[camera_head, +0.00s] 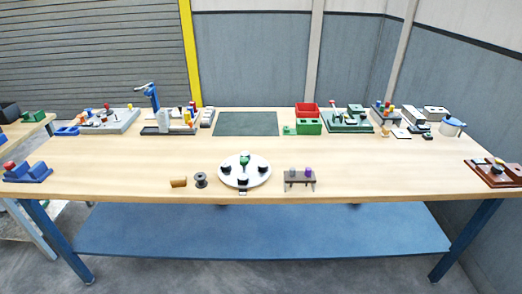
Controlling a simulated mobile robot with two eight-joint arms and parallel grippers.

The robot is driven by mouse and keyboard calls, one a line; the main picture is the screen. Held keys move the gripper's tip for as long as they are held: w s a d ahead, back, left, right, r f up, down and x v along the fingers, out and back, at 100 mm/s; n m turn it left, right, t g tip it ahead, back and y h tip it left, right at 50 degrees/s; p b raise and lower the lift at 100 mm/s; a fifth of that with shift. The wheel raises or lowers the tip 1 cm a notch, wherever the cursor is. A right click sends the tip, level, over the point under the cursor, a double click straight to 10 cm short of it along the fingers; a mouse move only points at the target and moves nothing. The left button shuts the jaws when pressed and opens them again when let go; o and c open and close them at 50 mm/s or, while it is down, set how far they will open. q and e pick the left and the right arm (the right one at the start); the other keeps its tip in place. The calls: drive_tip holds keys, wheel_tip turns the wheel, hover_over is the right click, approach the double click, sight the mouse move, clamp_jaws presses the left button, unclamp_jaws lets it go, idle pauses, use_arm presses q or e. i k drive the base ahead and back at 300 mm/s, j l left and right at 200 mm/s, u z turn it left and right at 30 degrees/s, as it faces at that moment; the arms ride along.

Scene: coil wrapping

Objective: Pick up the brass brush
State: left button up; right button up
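I cannot pick out a brass brush for certain at this size. A small tan-brown block (179,182) lies near the front edge of the table, left of a grey spool (200,180). A smaller tan object (385,131) stands at the back right. Neither shows clear bristles. Neither of my grippers is in view.
The wooden table (110,165) has wide bare areas. A white round plate (230,180) with dark knobs is front centre, beside a dark rack (300,184). A dark green mat (246,124) and red and green bins (307,116) are behind. Several fixtures line the back.

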sight(181, 181)
drive_tip(key=i+j, duration=0.65)
drive_tip(key=i, duration=0.25)
drive_tip(key=i+j, duration=0.35)
drive_tip(key=i+j+u, duration=0.05)
drive_tip(key=i, duration=0.05)
